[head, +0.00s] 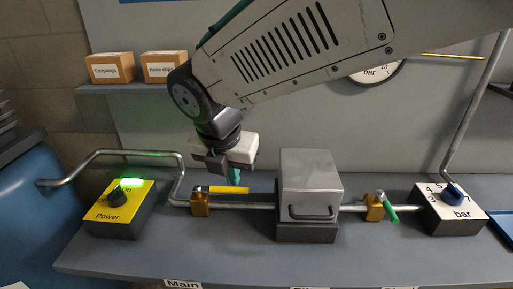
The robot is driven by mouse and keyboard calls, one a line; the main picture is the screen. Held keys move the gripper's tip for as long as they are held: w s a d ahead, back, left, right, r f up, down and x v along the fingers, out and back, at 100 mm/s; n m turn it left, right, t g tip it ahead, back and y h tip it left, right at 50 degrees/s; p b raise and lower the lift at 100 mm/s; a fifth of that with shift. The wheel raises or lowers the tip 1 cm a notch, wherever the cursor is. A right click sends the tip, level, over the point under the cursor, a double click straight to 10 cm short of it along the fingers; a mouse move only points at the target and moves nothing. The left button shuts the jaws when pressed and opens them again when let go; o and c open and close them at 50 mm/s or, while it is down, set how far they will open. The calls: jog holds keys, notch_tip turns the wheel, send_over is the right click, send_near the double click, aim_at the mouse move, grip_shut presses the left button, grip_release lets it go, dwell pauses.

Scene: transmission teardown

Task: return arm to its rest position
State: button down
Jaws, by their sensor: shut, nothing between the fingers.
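My arm reaches in from the upper right of the head view. My gripper (234,178) points down at the middle of the picture, above the workbench and left of the grey metal box (311,178). Its fingers are shut and I see nothing held in them. The fingertips are small and show close behind the yellow valve handle (228,189); I cannot tell whether they touch it.
A pipe runs along the bench (190,258) through brass valves. A green-handled valve (388,208) is right of the box. A yellow power box (120,213) with a lit green light stands left, a bar dial box (451,212) right. Cartons (110,68) sit on a shelf.

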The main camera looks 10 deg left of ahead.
jog(key=s+d+m, duration=0.4)
jog(key=d+m, duration=0.7)
jog(key=d, duration=0.2)
jog(key=s+d+r+m+g, duration=0.1)
jog(key=s+d+m, duration=0.4)
jog(key=d+m, duration=0.7)
jog(key=s+d+m+g, duration=0.1)
jog(key=s+d+m, duration=0.4)
jog(key=d+m, duration=0.7)
jog(key=d, duration=0.4)
jog(key=shift+r, duration=0.3)
